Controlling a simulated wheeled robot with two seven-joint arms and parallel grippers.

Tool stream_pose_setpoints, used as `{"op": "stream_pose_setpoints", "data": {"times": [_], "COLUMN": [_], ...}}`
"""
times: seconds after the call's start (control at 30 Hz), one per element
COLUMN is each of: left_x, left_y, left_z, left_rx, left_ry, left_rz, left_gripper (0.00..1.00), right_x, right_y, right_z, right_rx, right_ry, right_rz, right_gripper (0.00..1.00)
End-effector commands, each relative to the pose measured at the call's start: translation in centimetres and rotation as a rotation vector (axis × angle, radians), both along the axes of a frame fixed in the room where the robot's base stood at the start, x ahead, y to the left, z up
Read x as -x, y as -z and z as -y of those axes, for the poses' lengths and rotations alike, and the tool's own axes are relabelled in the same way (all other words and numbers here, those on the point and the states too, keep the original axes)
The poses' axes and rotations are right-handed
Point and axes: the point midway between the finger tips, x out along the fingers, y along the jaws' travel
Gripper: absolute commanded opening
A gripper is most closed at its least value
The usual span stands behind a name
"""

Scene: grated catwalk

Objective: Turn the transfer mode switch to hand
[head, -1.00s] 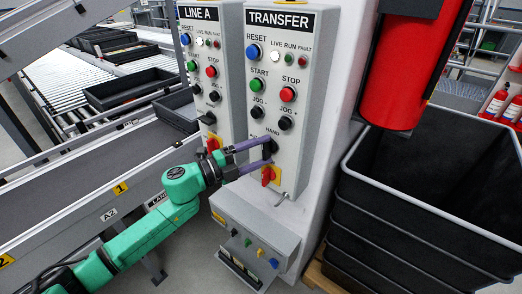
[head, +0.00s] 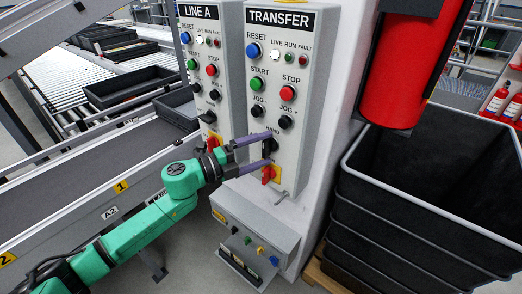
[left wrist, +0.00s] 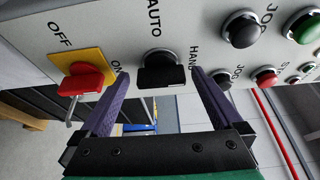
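The TRANSFER panel (head: 290,80) stands upright in the middle of the head view. Its black mode switch (left wrist: 163,70) sits between the AUTO and HAND labels in the left wrist view; the knob's exact direction is hard to tell. The switch also shows in the head view (head: 269,146), partly behind my fingers. My left gripper (head: 269,148) is open at the panel, its purple fingers on either side of the switch. In the left wrist view, gaps show between the knob and both fingers (left wrist: 160,88). My right gripper is not in view.
A red OFF/ON switch (left wrist: 82,78) on a yellow plate is close beside one finger. Black jog buttons (left wrist: 240,30) lie on the other side. The LINE A panel (head: 205,60) stands to the left. Black crates (head: 420,220) and a red cylinder (head: 405,70) are at the right.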

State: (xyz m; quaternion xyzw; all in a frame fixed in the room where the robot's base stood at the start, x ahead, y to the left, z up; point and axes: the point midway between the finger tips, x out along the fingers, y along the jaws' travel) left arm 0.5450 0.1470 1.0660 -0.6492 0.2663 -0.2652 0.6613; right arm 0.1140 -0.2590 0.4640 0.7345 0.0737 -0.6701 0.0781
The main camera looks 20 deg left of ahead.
Motion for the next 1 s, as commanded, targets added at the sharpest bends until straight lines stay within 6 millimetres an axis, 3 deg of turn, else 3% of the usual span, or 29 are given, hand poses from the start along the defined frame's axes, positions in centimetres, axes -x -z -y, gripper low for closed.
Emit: {"op": "stream_pose_setpoints", "data": {"times": [0.27, 0.5, 1.0], "left_x": [1.1, 4.2, 10.3], "left_y": [0.4, 0.6, 0.0], "left_z": [-1.1, -4.0, -10.0], "left_rx": [0.001, -0.002, 0.001], "left_ry": [-0.002, 0.001, 0.000], "left_rz": [-0.002, -0.005, -0.001], "left_gripper": [1.00, 1.00, 1.00], "right_x": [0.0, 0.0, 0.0], "right_y": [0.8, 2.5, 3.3], "right_z": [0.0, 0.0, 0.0], "right_rx": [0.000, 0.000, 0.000], "right_ry": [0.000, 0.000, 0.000], "right_rz": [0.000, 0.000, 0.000], "right_gripper": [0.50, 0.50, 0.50]}}
